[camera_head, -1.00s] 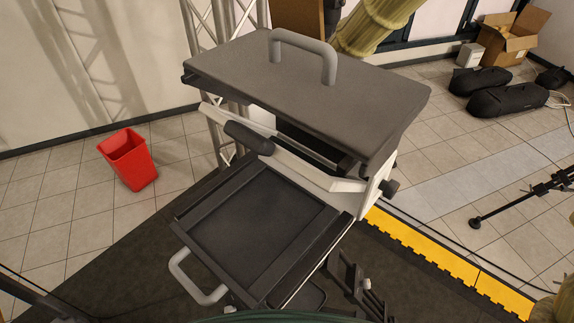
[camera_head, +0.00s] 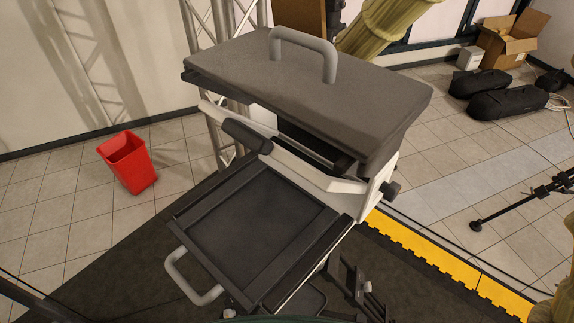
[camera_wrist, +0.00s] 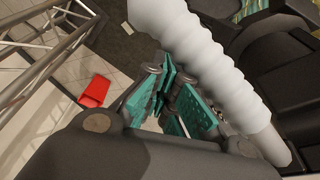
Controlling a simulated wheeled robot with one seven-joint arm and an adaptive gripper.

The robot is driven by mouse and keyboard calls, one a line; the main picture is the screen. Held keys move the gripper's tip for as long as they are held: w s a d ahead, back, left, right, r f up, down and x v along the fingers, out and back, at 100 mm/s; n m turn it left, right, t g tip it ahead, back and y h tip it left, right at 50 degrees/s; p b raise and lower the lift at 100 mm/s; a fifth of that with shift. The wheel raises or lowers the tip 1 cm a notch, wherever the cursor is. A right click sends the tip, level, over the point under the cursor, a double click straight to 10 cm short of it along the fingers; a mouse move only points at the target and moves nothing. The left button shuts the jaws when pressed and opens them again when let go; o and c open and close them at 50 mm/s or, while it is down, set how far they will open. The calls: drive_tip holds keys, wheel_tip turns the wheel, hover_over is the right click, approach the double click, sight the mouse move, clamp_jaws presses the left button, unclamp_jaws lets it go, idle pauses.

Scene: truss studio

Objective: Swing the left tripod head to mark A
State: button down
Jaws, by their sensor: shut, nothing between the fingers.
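In the wrist view, my gripper (camera_wrist: 172,85) shows as teal pads on dark linkages, with the fingers closed together and nothing seen between them. A white ribbed cylinder (camera_wrist: 205,65) runs diagonally across the view close to the fingers, on their right. I cannot tell whether they touch. My gripper does not clearly show in the head view. I cannot identify the left tripod head or mark A in either view. A dark tripod leg (camera_head: 525,203) stands at the right edge of the head view, with its upper part out of frame.
A grey-topped unit with a loop handle (camera_head: 330,58) and a dark tray (camera_head: 257,225) fills the middle of the head view. A red bin (camera_head: 128,163) stands left. Black bags (camera_head: 500,97) and an open carton (camera_head: 508,40) lie far right. A yellow edge strip (camera_head: 440,262) borders the dark mat.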

drive_tip(key=shift+d, duration=0.2)
drive_tip(key=shift+s+d, duration=0.15)
drive_tip(key=shift+d, duration=0.2)
drive_tip(key=shift+s+d, duration=0.2)
drive_tip(key=shift+d, duration=0.45)
idle(0.5)
drive_tip(key=shift+s+d+p, duration=0.15)
drive_tip(key=shift+d+p, duration=0.15)
drive_tip(key=shift+d, duration=0.05)
drive_tip(key=shift+s+d, duration=0.2)
drive_tip(key=shift+d, duration=0.35)
drive_tip(key=shift+s+d+p, duration=0.25)
drive_tip(key=shift+s+d, duration=0.25)
drive_tip(key=shift+d, duration=0.3)
drive_tip(key=shift+s+d+p, duration=0.2)
drive_tip(key=shift+s+d, duration=0.25)
drive_tip(key=shift+d, duration=0.35)
idle(0.5)
drive_tip(key=shift+s+d, duration=0.2)
drive_tip(key=shift+d, duration=0.05)
drive_tip(key=shift+s+d, duration=0.25)
drive_tip(key=shift+d, duration=0.1)
idle(0.5)
drive_tip(key=shift+w+a, duration=0.15)
drive_tip(key=shift+a, duration=0.05)
idle(0.3)
